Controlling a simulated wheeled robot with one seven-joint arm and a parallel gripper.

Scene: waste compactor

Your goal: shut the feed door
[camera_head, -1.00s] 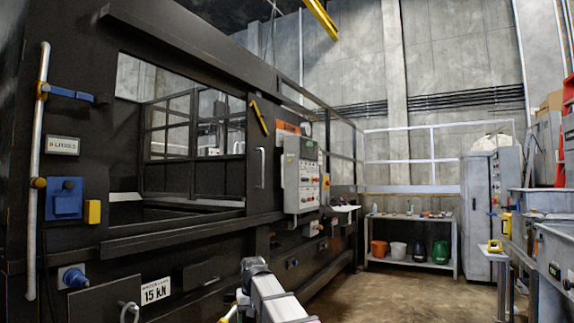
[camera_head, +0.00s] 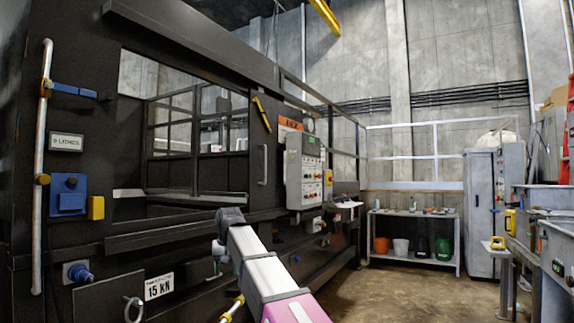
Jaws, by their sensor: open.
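The feed door is most likely the dark sliding panel (camera_head: 263,190) with a pale upright handle (camera_head: 263,165), at the right end of the compactor's large front opening (camera_head: 160,205). The opening is uncovered, and I see through it to framed panels and the wall behind. The door stands clear of the opening's left side. My arm reaches up from the bottom middle, its grey joint in front of the sill below the opening. I cannot make out my gripper; the part beyond that joint is mostly hidden behind the arm.
A grey control box (camera_head: 304,172) juts out right of the handle. A pale vertical pipe (camera_head: 40,170) and a blue box (camera_head: 68,195) are at left. A shelf with buckets (camera_head: 412,240) and a grey cabinet (camera_head: 482,210) stand at the back. Floor (camera_head: 400,295) is free at right.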

